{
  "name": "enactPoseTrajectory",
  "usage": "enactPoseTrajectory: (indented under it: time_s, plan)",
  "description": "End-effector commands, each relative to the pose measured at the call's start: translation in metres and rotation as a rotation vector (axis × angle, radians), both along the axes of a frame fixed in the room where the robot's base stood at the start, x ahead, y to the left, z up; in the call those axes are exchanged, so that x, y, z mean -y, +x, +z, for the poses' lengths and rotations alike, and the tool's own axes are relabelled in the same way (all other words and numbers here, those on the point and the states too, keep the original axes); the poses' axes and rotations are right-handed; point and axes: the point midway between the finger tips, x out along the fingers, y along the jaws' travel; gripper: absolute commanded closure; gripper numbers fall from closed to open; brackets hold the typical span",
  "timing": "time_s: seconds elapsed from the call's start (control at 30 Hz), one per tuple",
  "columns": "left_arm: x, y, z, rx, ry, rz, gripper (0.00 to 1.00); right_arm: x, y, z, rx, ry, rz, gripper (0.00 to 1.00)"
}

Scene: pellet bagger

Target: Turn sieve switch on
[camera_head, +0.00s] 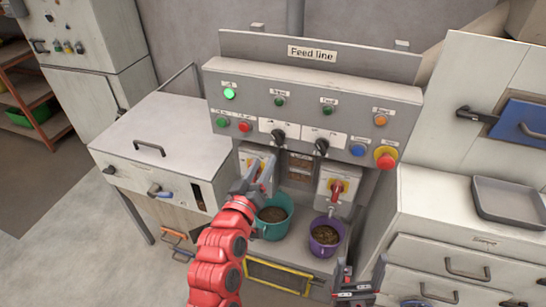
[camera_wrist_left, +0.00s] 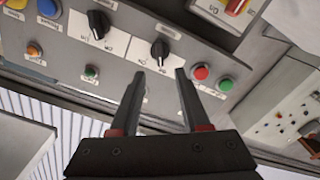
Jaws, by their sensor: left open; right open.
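The Feed line panel (camera_head: 312,105) carries two black rotary switches, a left one (camera_head: 278,135) and a right one (camera_head: 321,146). Their labels are too small to read, so I cannot tell which is the sieve switch. In the left wrist view the panel appears inverted, with the left switch (camera_wrist_left: 160,50) just beyond and between my fingertips and the right switch (camera_wrist_left: 98,22) further off. My left gripper (camera_head: 262,168) is open and empty, below the left switch in the head view, apparently not touching it. My right gripper (camera_head: 362,270) is open and empty at the bottom.
Green (camera_head: 222,122) and red (camera_head: 244,126) buttons sit left of the switches; a blue button (camera_head: 357,150) and red emergency stop (camera_head: 385,158) sit right. The leftmost green lamp (camera_head: 229,93) glows. Teal (camera_head: 258,228) and purple (camera_head: 326,250) buckets stand below.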

Motion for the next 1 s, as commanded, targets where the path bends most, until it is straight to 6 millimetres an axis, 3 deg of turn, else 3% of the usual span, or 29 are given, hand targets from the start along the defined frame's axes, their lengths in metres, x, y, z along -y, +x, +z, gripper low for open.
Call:
enactPoseTrajectory:
  time_s: [0.13,0.2,0.43,0.9,1.0]
  plan:
    - [0.009,0.027,-0.001,0.003,0.0,-0.001,0.54,0.0,0.0,-0.014,0.001,0.0,0.0,0.2]
    - [0.013,0.039,0.004,-0.003,0.003,-0.001,0.54,0.0,0.0,-0.001,0.0,0.0,0.0,0.2]
    - [0.022,0.068,0.003,-0.002,0.002,0.0,0.54,0.0,0.0,0.01,0.0,0.0,0.0,0.2]
    - [0.026,0.08,0.0,-0.001,0.001,0.0,0.54,0.0,0.0,0.012,0.001,0.0,0.0,0.2]
    - [0.026,0.08,0.0,-0.001,0.001,0.0,0.68,0.0,0.0,0.012,0.0,0.0,0.0,0.2]
